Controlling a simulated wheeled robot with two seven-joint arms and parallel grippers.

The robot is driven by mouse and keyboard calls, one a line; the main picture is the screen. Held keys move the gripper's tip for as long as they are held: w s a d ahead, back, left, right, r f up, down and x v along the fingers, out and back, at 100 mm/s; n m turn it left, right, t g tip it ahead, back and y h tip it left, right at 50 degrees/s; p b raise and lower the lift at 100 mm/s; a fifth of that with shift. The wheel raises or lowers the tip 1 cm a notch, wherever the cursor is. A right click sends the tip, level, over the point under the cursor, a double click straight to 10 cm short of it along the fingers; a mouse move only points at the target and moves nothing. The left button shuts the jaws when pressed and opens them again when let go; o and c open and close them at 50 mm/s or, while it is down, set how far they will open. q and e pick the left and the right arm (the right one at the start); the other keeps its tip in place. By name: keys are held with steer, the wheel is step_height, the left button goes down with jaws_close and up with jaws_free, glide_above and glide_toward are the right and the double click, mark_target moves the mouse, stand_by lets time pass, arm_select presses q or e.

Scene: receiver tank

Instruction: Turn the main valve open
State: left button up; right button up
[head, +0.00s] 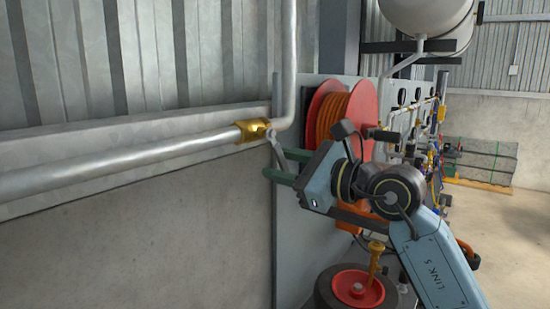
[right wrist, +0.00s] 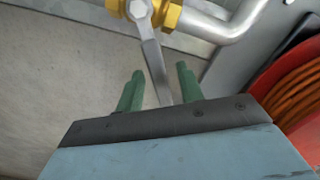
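The main valve (head: 253,131) is a brass body on the grey pipe along the wall, just before the pipe bends upward. In the right wrist view the brass valve (right wrist: 172,15) is at the top. Its grey lever (right wrist: 153,62) points down and slightly right, across the line of the pipe. My right gripper (head: 284,165) is at the lever's lower part in the head view. In the right wrist view its green fingers (right wrist: 160,71) are apart, one on each side of the lever, with visible gaps. My left gripper is not in view.
A red hose reel (head: 326,112) with orange hose is mounted on the grey panel right of the valve. A red-hubbed wheel (head: 357,289) is low below my right arm. A white tank (head: 428,17) is above right. The wall below the pipe is bare.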

steer(key=shift+x, duration=1.05)
jaws_close()
